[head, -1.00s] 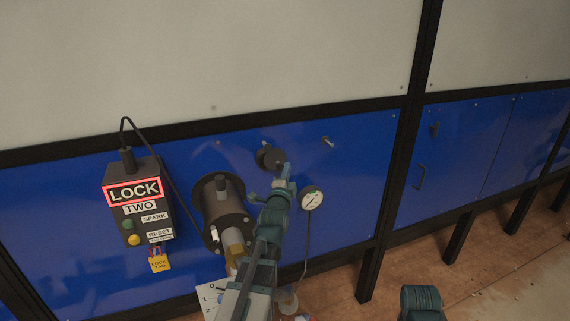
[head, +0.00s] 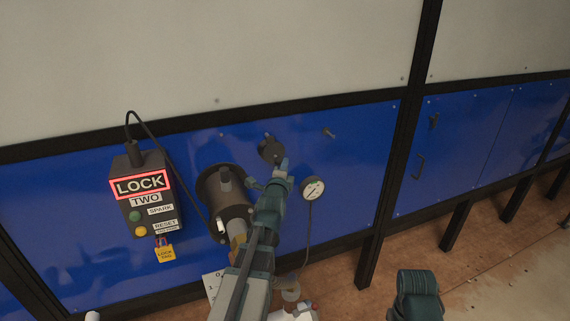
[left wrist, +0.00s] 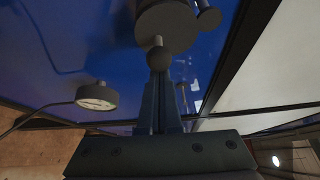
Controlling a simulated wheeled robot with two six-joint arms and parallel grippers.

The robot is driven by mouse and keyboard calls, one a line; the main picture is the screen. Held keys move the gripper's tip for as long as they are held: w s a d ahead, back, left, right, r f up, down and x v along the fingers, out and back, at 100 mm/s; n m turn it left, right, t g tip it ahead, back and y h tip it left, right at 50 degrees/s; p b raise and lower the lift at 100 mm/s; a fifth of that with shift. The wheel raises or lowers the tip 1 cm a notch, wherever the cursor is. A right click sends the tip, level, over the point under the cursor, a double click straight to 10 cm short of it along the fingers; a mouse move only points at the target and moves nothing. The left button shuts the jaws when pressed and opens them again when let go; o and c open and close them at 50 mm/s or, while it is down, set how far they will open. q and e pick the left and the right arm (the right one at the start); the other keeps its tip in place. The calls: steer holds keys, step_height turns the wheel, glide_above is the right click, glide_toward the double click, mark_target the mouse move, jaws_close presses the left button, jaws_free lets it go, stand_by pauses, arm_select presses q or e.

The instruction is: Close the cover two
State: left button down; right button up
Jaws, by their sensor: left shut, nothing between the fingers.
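A dark round cover (head: 268,152) stands beside the open end of a dark flanged cylinder (head: 222,188) on the blue panel. My left gripper (head: 282,170) is at the cover's lower right edge in the head view. In the left wrist view, its fingers (left wrist: 158,75) are shut with nothing between them. Their tips are at a small round knob (left wrist: 156,52) below the cover (left wrist: 168,22); I cannot tell whether they touch.
A pressure gauge (head: 313,189) with a hanging tube is right of my left gripper, and shows in the left wrist view (left wrist: 97,96). A yellow tag (head: 164,253) hangs under the box. A small peg (head: 329,132) sticks out at upper right.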

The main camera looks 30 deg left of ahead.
arm_select(q)
steer(key=shift+s+a+f+m+g+p, duration=0.15)
steer(key=shift+s+a+m+g+p, duration=0.2)
steer(key=shift+m+g+p, duration=0.25)
arm_select(e)
steer(key=shift+s+a+r, duration=0.2)
steer(key=shift+r, duration=0.45)
